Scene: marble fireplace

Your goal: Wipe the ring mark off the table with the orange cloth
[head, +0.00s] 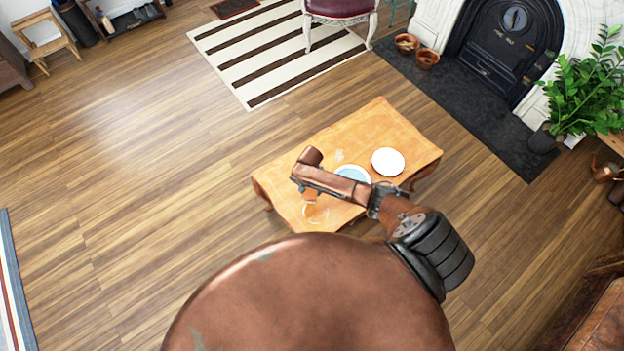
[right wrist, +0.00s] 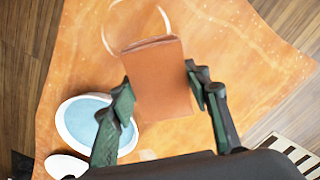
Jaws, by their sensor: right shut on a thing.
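The wooden table (head: 390,122) stands mid-room. A pale ring mark (head: 321,213) shows on its near part; in the right wrist view the ring (right wrist: 104,38) is at the top, its near side partly hidden by the cloth. The orange cloth (right wrist: 160,85) looks like a small folded block between the fingers of my right gripper (right wrist: 163,92), which is shut on it. The cloth also shows in the head view (head: 311,196), below my right wrist, beside or over the ring. I cannot tell whether it touches the table. My left gripper is out of view.
A blue plate with a white rim (right wrist: 62,120) lies near the gripper, partly hidden by my arm in the head view. A white plate (head: 388,161) lies beyond it. A small pale patch (head: 339,155) is on the table. The floor at left is clear.

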